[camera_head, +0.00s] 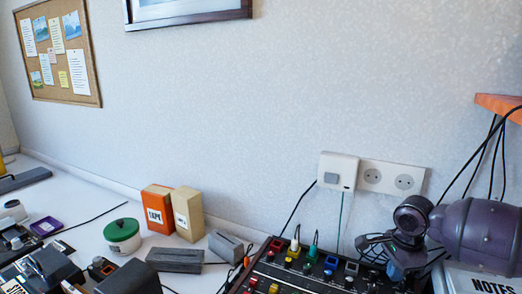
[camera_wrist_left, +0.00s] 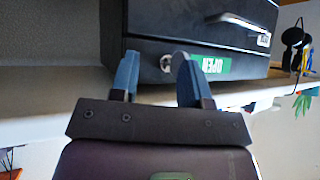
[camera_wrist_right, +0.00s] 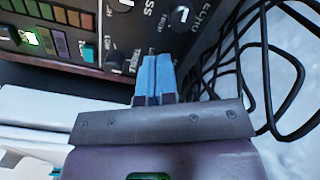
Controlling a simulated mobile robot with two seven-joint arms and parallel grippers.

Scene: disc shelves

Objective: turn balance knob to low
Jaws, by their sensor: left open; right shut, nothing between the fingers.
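The dark control panel (camera_head: 262,272) stands at the lower right of the head view, with colored knobs and plugs on it. In the right wrist view it shows close up (camera_wrist_right: 150,35), with black knobs (camera_wrist_right: 114,60) by lettering that reads partly as BASS and TREBLE. I cannot read a balance label. My right gripper (camera_wrist_right: 157,58) is shut and empty, with its blue fingertips at the panel's lower edge area; I cannot tell whether they touch a knob. In the left wrist view my left gripper (camera_wrist_left: 156,58) is open and empty, before a black box (camera_wrist_left: 150,25).
The black box has a handle, a lock and a green OPEN label (camera_wrist_left: 210,66). Loose black cables (camera_wrist_right: 265,60) lie right of my right gripper. A white NOTES binder (camera_head: 480,283) is under my right arm. Orange and beige boxes (camera_head: 157,208) stand by the wall.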

